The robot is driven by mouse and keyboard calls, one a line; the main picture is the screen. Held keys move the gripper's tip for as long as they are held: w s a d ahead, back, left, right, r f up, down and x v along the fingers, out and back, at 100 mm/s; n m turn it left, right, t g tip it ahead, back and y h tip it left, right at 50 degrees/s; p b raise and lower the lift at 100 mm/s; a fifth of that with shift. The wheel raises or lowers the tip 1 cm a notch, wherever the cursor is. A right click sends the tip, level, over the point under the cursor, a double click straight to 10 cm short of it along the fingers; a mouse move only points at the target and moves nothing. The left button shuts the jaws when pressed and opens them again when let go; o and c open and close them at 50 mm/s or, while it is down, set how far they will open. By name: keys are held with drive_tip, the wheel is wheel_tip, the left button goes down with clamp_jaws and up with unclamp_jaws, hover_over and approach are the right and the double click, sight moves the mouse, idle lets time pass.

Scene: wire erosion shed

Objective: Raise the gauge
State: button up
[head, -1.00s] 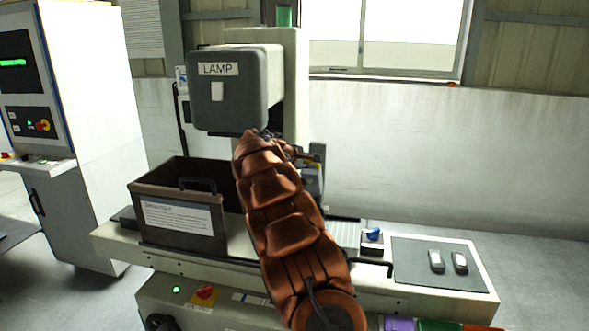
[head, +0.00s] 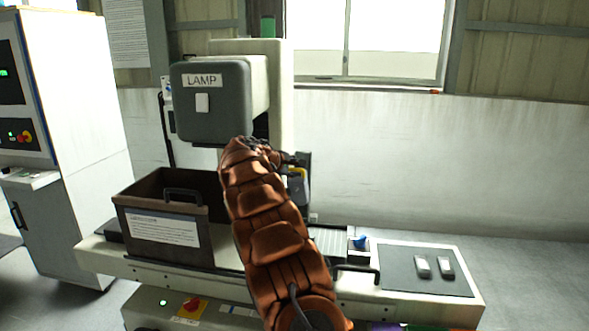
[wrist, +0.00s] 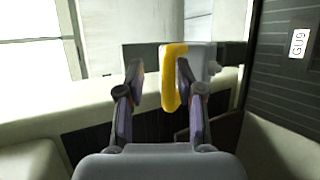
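A small grey piece with a yellow loop handle (wrist: 174,75), which I take to be the gauge, stands ahead in the wrist view. Its yellow part also shows in the head view (head: 298,172), at the machine's column beside my arm. My gripper (wrist: 159,70) is open, its two fingers pointing at the handle. The yellow loop lies between the fingertips in the picture, close to the right finger, with a clear gap to the left finger. I cannot tell whether the right finger touches it. In the head view my arm hides most of the gripper (head: 290,158).
A grey box marked LAMP (head: 213,103) hangs above and left of my gripper. A dark open bin (head: 160,228) stands on the bench at left. A blue-topped item (head: 360,241) and a dark mat (head: 400,275) with two small pieces lie right. A dark labelled panel (wrist: 285,90) rises close at right.

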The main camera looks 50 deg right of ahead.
drive_tip(key=shift+s+f, duration=0.1)
drive_tip(key=shift+s, duration=0.05)
drive_tip(key=v, duration=1.2)
idle(0.5)
drive_tip(key=s+a+f+m+g+y, duration=0.1)
drive_tip(key=s+a+f+y, duration=0.3)
drive_tip(key=s+a, duration=0.9)
drive_tip(key=s+a+f+m+y, duration=0.1)
drive_tip(key=s+a+f+y, duration=0.3)
drive_tip(key=a, duration=1.4)
drive_tip(key=s+a+f+m+g+y, duration=0.1)
drive_tip(key=s+a+f+y, duration=0.3)
drive_tip(key=s+a+f, duration=0.6)
drive_tip(key=s+a, duration=0.6)
drive_tip(key=s, duration=0.5)
drive_tip(key=shift+s+g+y, duration=0.3)
drive_tip(key=shift+s+y, duration=0.05)
drive_tip(key=shift+y, duration=0.05)
